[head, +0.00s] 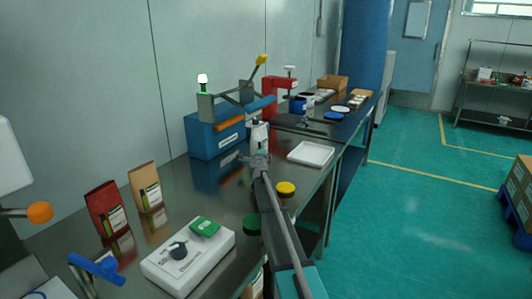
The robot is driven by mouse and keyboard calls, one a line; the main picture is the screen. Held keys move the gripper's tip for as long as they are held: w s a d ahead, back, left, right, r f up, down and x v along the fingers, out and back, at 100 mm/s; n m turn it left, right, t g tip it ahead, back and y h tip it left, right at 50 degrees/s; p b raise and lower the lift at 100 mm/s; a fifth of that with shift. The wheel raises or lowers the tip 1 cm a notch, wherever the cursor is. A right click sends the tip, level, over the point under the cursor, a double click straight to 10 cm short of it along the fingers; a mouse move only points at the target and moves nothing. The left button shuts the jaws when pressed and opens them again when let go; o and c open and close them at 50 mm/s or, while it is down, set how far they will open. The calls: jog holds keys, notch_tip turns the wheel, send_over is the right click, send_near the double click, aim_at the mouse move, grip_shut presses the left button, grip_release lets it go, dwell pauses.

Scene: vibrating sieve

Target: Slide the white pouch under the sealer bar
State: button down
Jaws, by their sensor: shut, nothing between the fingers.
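The sealer is a blue box (205,143) on the steel bench by the wall, with a blue bar (258,106) raised above an orange strip (231,124) and a yellow-knobbed lever. A small white thing, which looks like the white pouch (259,132), stands at the sealer's right front. My gripper (258,157) is just in front of and below it in the picture. The gripper looks shut and empty. It partly hides the pouch's lower part, and I cannot tell if they touch.
A white tray (311,153) lies to the right. A yellow lid (286,188) and a green lid (251,224) flank my arm. A white scale (186,262), red pouch (106,208) and brown pouch (146,186) stand nearer left. A red press (280,97) stands beyond the sealer.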

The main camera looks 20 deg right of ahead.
jog(key=shift+s, duration=0.15)
jog(key=shift+s+d, duration=0.15)
jog(key=shift+s, duration=0.45)
jog(key=s, duration=0.3)
jog(key=shift+s+d, duration=0.15)
jog(key=shift+s, duration=0.15)
jog(key=v, duration=0.7)
jog(key=shift+s, duration=0.25)
jog(key=shift+s+a, duration=0.4)
jog(key=shift+s, duration=0.05)
